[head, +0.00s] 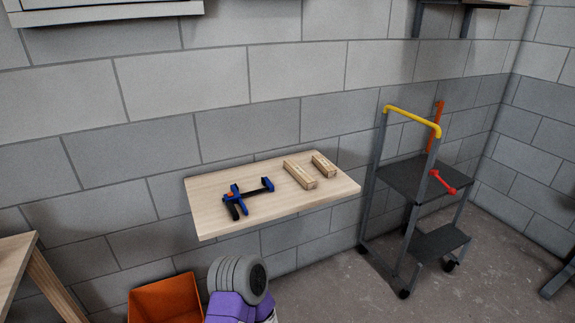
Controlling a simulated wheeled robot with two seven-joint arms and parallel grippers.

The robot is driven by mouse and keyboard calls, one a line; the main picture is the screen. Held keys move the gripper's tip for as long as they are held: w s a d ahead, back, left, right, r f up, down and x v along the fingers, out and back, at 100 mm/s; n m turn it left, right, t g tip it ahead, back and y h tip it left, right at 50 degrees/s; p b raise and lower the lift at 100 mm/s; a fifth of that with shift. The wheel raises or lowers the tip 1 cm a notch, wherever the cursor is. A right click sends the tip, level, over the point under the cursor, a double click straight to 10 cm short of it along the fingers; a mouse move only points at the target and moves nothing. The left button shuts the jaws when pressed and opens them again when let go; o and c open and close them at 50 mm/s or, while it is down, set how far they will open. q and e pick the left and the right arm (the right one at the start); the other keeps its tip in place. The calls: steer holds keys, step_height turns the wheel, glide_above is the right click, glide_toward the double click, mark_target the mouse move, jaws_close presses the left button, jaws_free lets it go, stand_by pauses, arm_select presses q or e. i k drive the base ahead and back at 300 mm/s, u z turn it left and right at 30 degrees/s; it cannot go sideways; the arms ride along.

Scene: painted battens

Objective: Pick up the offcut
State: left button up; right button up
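Two pale wooden pieces lie side by side on a wall-mounted wooden shelf (272,208) in the head view. The longer wooden piece (300,175) lies to the left, and the shorter wooden piece (323,166) lies to its right, with a narrow gap between them. I cannot tell for sure which is the offcut; the shorter one looks most like it. Both lie flat, and nothing holds them.
A blue and black clamp (240,199) lies on the shelf's left half. A grey trolley (412,180) with a yellow handle stands right of the shelf. Below are an orange bin (165,299) and a grey ribbed object (238,278) above purple surfaces. The shelf's front right is bare.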

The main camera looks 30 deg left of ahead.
mark_target(304, 178)
steer(key=u, duration=0.8)
steer(key=i, duration=0.75)
steer(key=u, duration=0.8)
